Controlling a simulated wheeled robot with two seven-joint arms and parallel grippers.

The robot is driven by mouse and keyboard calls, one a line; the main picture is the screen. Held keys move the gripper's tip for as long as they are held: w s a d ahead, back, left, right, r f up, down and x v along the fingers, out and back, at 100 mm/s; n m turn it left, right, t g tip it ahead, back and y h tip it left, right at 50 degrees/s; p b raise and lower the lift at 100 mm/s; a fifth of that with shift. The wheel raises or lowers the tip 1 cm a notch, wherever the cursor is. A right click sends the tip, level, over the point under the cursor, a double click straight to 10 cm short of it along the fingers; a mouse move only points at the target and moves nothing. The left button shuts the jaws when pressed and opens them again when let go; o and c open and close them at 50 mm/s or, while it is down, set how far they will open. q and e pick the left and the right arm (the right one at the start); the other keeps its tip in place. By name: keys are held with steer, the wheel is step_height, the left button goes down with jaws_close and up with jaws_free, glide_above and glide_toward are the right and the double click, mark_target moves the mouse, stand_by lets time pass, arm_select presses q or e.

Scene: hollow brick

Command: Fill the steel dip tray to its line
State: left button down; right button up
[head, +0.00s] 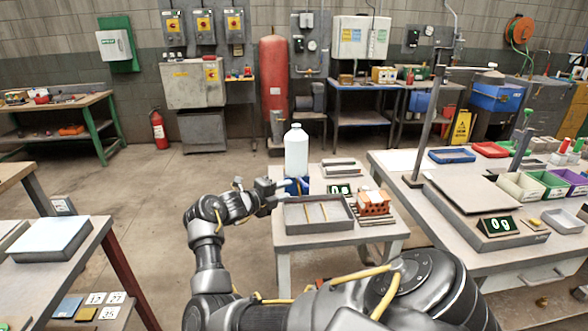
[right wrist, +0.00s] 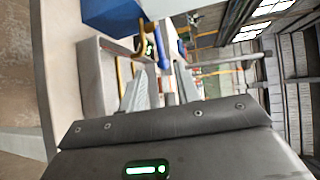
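The steel dip tray (head: 290,218) is a shallow grey box on the small middle table, with two thin yellow strips inside. No liquid or line can be made out in it. A blue rod-like handle (right wrist: 162,48) with a yellow hooked part (right wrist: 142,45) shows in the right wrist view near the tray wall (right wrist: 92,75). My right gripper (head: 277,190) is at the tray's back left corner; its fingers (right wrist: 160,75) stand apart, pointing toward the handle. My left gripper is out of view.
An orange hollow brick (head: 374,203) sits right of the tray. A small display (head: 340,189) reads 0 g. The right-hand bench (head: 400,162) carries a scale (head: 478,205) and bins. A white slab (head: 48,238) lies on the left table. Floor left of the middle table is open.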

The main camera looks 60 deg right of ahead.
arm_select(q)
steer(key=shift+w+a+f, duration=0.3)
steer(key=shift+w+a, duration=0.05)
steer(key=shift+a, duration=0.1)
arm_select(e)
steer(key=v, duration=0.4)
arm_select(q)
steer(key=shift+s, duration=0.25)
